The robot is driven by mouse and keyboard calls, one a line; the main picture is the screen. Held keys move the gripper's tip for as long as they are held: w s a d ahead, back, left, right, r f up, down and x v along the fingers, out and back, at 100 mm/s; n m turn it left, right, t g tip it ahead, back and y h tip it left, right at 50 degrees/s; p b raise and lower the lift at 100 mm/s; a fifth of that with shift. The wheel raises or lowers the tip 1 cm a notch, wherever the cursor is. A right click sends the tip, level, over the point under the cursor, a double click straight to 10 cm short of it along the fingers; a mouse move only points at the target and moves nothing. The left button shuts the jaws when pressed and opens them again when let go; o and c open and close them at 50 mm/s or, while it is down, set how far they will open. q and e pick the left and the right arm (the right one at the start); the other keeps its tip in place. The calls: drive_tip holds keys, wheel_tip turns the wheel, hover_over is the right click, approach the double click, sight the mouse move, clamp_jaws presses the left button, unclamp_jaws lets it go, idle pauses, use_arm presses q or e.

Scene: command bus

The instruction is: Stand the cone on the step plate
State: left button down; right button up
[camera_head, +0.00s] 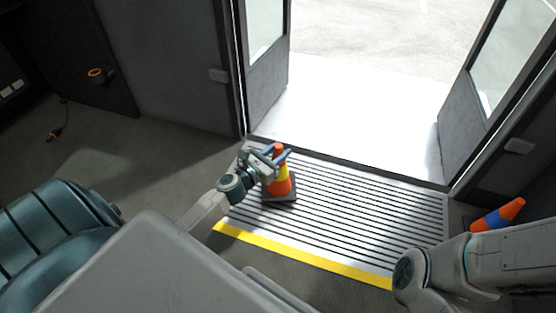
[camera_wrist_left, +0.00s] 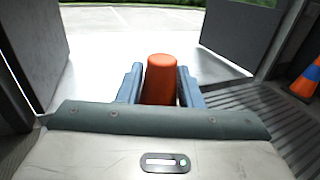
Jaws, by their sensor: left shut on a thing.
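An orange cone (camera_head: 281,187) with a yellow band and a dark square base stands upright at the left part of the ribbed step plate (camera_head: 350,205), in front of the open doorway. My left gripper (camera_head: 279,156) is shut on the cone near its top. In the left wrist view the orange cone top (camera_wrist_left: 160,78) sits between the two blue fingers. Whether the base rests fully on the plate is hard to tell. My right arm enters at the lower right, and its gripper is not in view.
A second cone, orange with a blue band (camera_head: 498,215), leans at the right beyond the plate, and it shows in the left wrist view (camera_wrist_left: 308,80). A yellow strip (camera_head: 300,257) marks the plate's near edge. Open door leaves flank the doorway. A teal seat (camera_head: 60,235) stands at left.

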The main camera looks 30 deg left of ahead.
use_arm(q)
drive_tip(key=shift+w+a, duration=0.25)
drive_tip(key=shift+w, duration=0.05)
drive_tip(key=shift+f, duration=0.1)
wheel_tip(320, 180, down, 4)
drive_tip(key=b, duration=0.3)
drive_tip(key=shift+r, duration=0.35)
drive_tip(key=c, duration=1)
unclamp_jaws()
